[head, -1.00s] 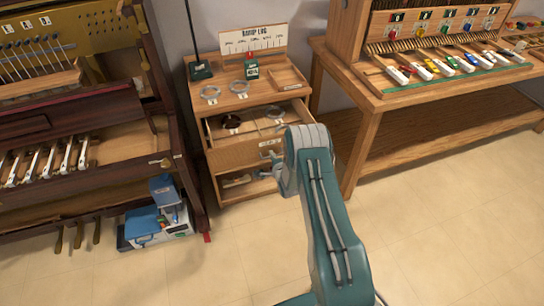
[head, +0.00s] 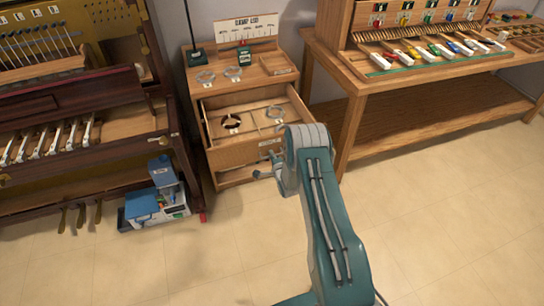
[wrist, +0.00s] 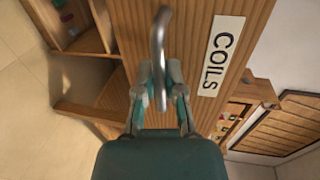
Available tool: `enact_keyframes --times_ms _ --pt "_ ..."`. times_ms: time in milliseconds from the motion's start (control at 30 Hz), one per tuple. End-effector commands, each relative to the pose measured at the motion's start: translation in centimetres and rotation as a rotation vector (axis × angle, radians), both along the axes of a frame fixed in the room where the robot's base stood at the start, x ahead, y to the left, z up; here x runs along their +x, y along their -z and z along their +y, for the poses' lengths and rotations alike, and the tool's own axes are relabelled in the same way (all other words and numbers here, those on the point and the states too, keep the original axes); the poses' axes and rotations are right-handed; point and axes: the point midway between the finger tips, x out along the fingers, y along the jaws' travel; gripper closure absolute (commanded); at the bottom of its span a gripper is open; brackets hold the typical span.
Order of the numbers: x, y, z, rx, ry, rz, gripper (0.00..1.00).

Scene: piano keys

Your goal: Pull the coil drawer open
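The coil drawer (head: 240,153) is a wooden drawer in the small cabinet. It stands partly out, with its inside showing from above and a few coils lying in it. In the wrist view its front (wrist: 187,75) carries a white label reading COILS. A curved metal handle (wrist: 158,35) sticks out from that front. My gripper (wrist: 160,88) has one finger on each side of the handle and looks closed on it. In the head view my gripper (head: 265,173) is small at the drawer front, partly hidden by my teal arm.
The cabinet top (head: 216,92) holds ring coils, a small meter and a chart. A blue and white machine (head: 157,203) stands on the floor at the left beside the dark piano case (head: 80,180). A workbench (head: 400,75) stands at the right. The tiled floor in front is clear.

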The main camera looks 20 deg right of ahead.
Motion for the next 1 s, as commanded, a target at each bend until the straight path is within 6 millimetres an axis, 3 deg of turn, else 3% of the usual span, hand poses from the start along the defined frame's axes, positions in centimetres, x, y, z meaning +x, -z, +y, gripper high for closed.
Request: enact_keyframes --times_ms 33,100,567,1000 --pt "-0.4 0.7 0.1 0.002 0.000 0.017 0.79" --pt "-0.4 0.6 0.1 0.002 0.000 0.016 0.52" --pt "-0.8 0.0 0.0 0.001 0.000 0.006 0.52" --pt "-8.1 -1.5 0.0 0.001 0.000 0.008 0.52"
